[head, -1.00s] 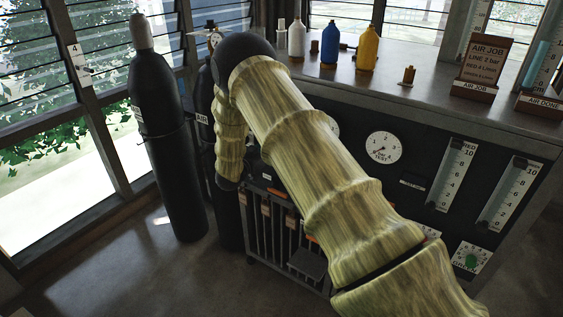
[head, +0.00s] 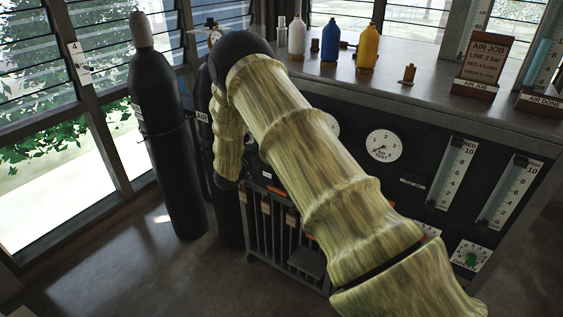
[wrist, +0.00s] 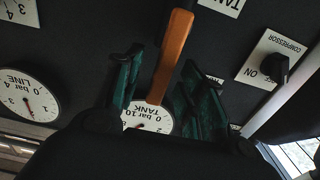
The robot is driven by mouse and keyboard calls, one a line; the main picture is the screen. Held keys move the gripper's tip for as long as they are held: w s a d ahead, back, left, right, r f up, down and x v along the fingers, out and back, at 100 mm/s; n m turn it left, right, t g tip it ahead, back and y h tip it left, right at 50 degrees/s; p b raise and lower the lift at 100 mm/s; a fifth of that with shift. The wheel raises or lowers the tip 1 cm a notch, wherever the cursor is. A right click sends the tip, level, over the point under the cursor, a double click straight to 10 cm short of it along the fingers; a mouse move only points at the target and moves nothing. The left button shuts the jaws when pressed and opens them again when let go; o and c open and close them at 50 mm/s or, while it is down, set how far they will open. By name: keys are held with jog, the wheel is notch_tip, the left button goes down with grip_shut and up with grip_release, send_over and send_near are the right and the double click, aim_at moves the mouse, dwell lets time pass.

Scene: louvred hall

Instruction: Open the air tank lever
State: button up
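An orange lever handle (wrist: 172,55) crosses the dark panel in the wrist view, just beside the round TANK gauge (wrist: 150,118). My gripper (wrist: 163,75) has its two green fingers spread, one on each side of the handle. Dark gaps show between the handle and the fingers, so the gripper looks open and not clamped on it. The lever's pivot is not clear. In the head view my arm hides the fingers and much of the panel.
A LINE gauge (wrist: 28,100) and a COMPRESSOR knob (wrist: 275,68) flank the handle in the wrist view. In the head view, a tall black cylinder (head: 168,130) stands left of my arm. Bottles, including a blue one (head: 330,45), stand on the bench top (head: 430,90).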

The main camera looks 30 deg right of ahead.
jog(key=v, duration=0.6)
jog(key=shift+a, duration=0.25)
jog(key=shift+s, duration=0.1)
jog(key=v, duration=1.2)
jog(key=s+a+f+n+t+y, duration=0.1)
jog(key=s+f+n+y, duration=0.4)
jog(key=s+f, duration=0.5)
jog(key=s+a+f+n+t+y, duration=0.15)
jog(key=s+f+n+y, duration=0.3)
jog(key=f, duration=0.95)
jog(key=s+a+f+n+g+y, duration=0.1)
jog(key=s+a+f+g+y, duration=0.1)
jog(key=s, duration=0.9)
jog(key=s+a+f+n+g+y, duration=0.1)
jog(key=s+a+f+g+y, duration=0.1)
jog(key=s, duration=1)
jog(key=s+a+f+n+g+y, duration=0.1)
jog(key=s+a+f+g+y, duration=0.1)
jog(key=s, duration=0.9)
notch_tip(320, 180, down, 2)
jog(key=g+y, duration=0.1)
jog(key=g, duration=0.2)
jog(key=shift+s+a, duration=0.35)
jog(key=shift+s, duration=0.05)
jog(key=shift+n, duration=0.25)
